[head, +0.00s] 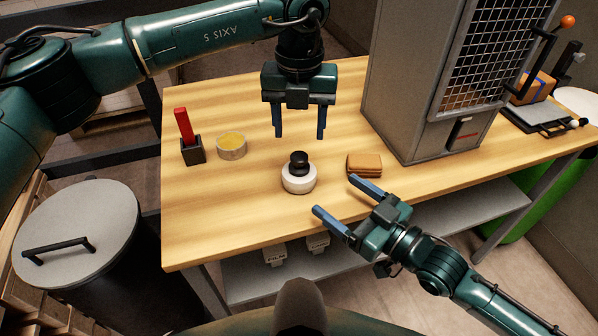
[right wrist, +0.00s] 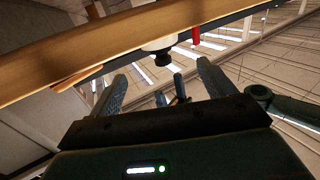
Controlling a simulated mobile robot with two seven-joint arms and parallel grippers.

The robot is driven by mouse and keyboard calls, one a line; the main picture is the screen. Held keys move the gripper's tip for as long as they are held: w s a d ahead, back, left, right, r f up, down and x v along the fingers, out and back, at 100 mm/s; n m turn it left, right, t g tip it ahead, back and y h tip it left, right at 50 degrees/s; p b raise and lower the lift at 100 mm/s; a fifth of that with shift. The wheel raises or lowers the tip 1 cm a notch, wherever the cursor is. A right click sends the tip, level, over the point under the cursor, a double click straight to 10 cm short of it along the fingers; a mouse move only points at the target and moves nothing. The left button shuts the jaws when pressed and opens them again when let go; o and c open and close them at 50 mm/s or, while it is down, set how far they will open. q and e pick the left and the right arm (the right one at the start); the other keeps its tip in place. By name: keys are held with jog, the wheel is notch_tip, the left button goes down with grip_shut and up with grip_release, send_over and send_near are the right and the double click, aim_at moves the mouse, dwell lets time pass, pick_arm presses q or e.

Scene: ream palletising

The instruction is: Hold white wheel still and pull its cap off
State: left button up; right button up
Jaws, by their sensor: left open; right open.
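The white wheel (head: 298,183) lies flat near the middle of the wooden table, with its black cap (head: 299,160) on top. My left gripper (head: 300,137) is open and empty, pointing down above and slightly behind the cap, apart from it. My right gripper (head: 334,195) is open and empty at the table's front edge, right of the wheel, its fingers pointing left toward it. In the right wrist view the picture is turned over; the white wheel (right wrist: 158,44) and black cap (right wrist: 162,59) show beyond the open fingers.
A tall grey cabinet (head: 410,90) stands at the right. The table (head: 215,205) is clear at front left.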

aim_at(299, 156)
jog(key=x, duration=0.9)
jog(key=shift+a+f, duration=0.1)
jog(key=c, duration=1.3)
pick_arm(q)
jog(key=shift+o, duration=0.6)
pick_arm(e)
jog(key=shift+c, duration=0.4)
pick_arm(q)
jog(key=shift+o, duration=0.3)
notch_tip(299, 156, up, 4)
jog(key=shift+s+f+m, duration=0.1)
jog(key=shift+s+m, duration=0.05)
jog(key=shift+m, duration=0.35)
notch_tip(299, 156, down, 12)
jog(key=shift+r, duration=0.15)
jog(key=shift+c, duration=0.2)
jog(key=c, duration=1.1)
jog(key=shift+r, duration=0.1)
jog(key=shift+c, duration=0.2)
